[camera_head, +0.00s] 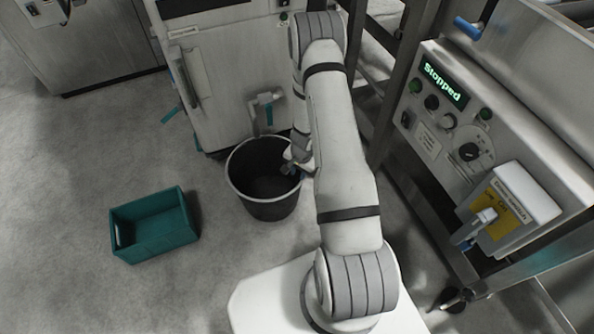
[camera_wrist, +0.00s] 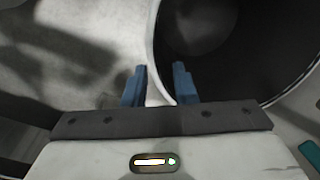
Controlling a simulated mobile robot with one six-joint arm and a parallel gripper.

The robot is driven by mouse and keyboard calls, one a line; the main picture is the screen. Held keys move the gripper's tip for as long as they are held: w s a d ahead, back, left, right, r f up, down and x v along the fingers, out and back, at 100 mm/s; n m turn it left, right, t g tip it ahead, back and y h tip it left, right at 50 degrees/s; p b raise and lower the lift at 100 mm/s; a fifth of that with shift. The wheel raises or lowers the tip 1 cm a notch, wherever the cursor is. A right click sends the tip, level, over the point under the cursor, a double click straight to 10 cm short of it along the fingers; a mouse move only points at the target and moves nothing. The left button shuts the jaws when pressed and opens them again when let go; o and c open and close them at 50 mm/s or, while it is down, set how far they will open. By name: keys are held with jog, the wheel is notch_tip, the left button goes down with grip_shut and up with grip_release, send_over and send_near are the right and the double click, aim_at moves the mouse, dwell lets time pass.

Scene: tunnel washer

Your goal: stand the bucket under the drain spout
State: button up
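A dark grey bucket (camera_head: 262,205) with a pale rim stands upright on the floor, in front of a white machine panel. A pale pipe, apparently the drain spout (camera_head: 254,118), comes off that panel just beyond the bucket's far rim. I cannot tell whether its mouth is over the bucket. My gripper (camera_head: 291,169) is at the bucket's right rim, partly hidden by my arm. In the wrist view the bucket (camera_wrist: 235,45) fills the upper right. The blue fingers of my gripper (camera_wrist: 160,85) straddle the rim, one inside and one outside, with a gap between them.
A teal crate (camera_head: 155,232) stands on the floor left of the bucket. A control panel reading "Stopped" (camera_head: 445,84) and a metal frame (camera_head: 385,110) stand at the right. A steel cabinet (camera_head: 92,50) is at the back left.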

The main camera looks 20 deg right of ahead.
jog(key=s+a+r+n+y, duration=0.1)
jog(key=a+r+n, duration=0.25)
jog(key=r, duration=0.95)
jog(key=s+a+r+n, duration=0.15)
jog(key=a+r, duration=0.25)
jog(key=r, duration=0.9)
jog(key=s+a+r+n+h, duration=0.1)
jog(key=s+r+n, duration=0.4)
jog(key=s+r, duration=1.1)
jog(key=s+a, duration=0.1)
jog(key=s, duration=0.2)
jog(key=shift+r+n+h, duration=0.35)
jog(key=shift+n+h, duration=0.05)
